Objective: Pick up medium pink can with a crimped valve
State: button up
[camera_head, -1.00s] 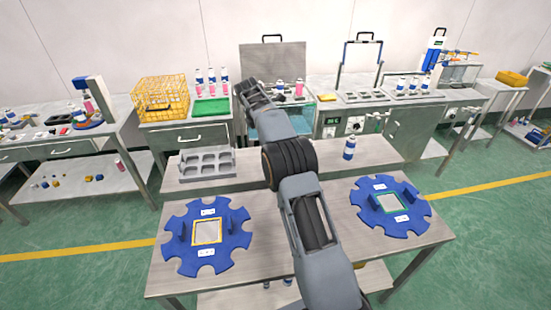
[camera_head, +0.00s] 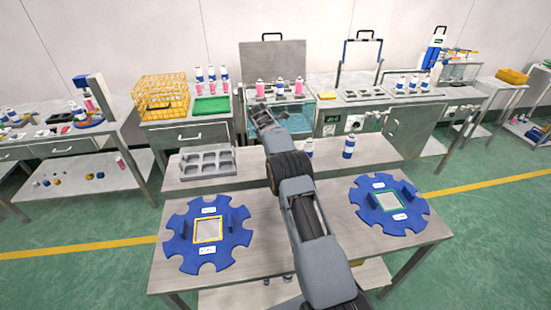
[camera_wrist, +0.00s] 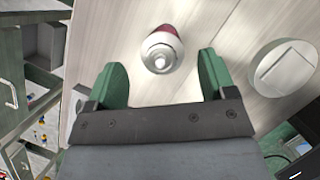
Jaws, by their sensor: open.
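In the wrist view, a pink can (camera_wrist: 163,50) stands on a pale grained surface. I see its silver top with a small valve at the centre. My gripper (camera_wrist: 161,72) is open, with its green fingers on either side of the near edge of the can, apart from it.
A grey compartment tray (camera_head: 207,162) is left of my arm. Blue-and-white cans (camera_head: 348,147) stand to the right. Blue notched discs lie left (camera_head: 180,225) and right (camera_head: 410,219). A pale round piece (camera_wrist: 288,66) is right of the can in the wrist view.

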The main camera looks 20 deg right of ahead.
jog(key=shift+p+x, duration=0.5)
jog(key=shift+x, duration=1.6)
jog(key=shift+s, duration=0.15)
jog(key=shift+c, duration=0.3)
jog(key=c, duration=1.2)
jog(key=shift+o, duration=0.2)
jog(key=shift+r, duration=0.1)
